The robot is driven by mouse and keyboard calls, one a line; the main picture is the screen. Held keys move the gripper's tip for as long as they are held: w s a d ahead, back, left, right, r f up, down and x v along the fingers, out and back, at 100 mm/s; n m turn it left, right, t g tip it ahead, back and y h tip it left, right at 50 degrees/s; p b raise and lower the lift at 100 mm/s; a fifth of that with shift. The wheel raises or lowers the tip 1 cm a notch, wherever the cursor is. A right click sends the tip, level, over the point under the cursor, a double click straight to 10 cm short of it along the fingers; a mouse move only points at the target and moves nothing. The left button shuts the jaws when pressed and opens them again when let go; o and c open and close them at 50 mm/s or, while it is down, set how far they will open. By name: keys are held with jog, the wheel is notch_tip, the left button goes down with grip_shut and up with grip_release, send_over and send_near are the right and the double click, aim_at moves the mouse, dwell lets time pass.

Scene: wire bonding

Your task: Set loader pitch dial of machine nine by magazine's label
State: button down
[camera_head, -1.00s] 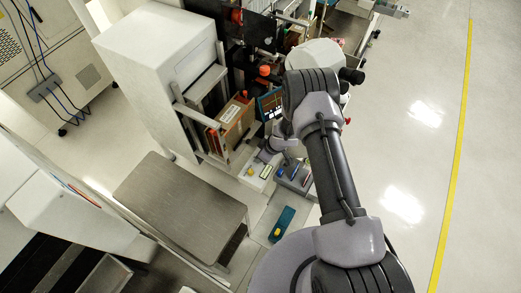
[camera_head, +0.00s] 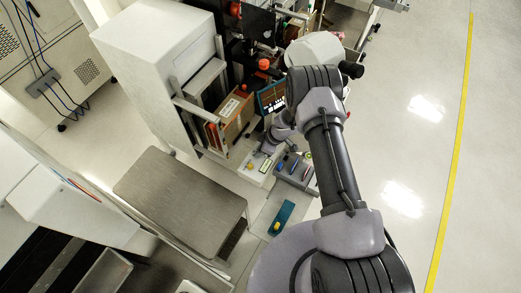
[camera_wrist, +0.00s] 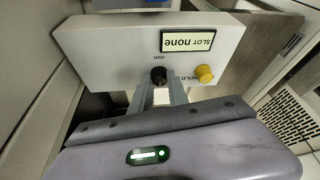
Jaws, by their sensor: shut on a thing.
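In the wrist view a pale control box (camera_wrist: 110,50) fills the top. It carries a display (camera_wrist: 188,41) reading "SLOT none", upside down here, a black dial knob (camera_wrist: 158,74) and a yellow button (camera_wrist: 204,73) marked "HOLD". My gripper (camera_wrist: 160,88) is shut on the black knob, its grey fingers on either side of it. The fingers hide part of the knob, and its pointer cannot be read. In the head view the box (camera_head: 250,170) sits low beside my gripper (camera_head: 267,150). A brown magazine (camera_head: 238,124) with a white label (camera_head: 230,108) stands behind it; the label's text is too small to read.
A grey tray (camera_head: 296,172) with coloured items lies right of the box. A blue-green piece with a yellow end (camera_head: 284,218) lies nearer. A metal-topped table (camera_head: 180,205) is at the left, a tall white cabinet (camera_head: 160,65) behind. Open floor lies right.

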jog(key=c, duration=1.3)
grip_release()
jog(key=p+v, duration=0.1)
jog(key=v, duration=0.6)
jog(key=shift+r, duration=0.2)
jog(key=shift+d, duration=0.1)
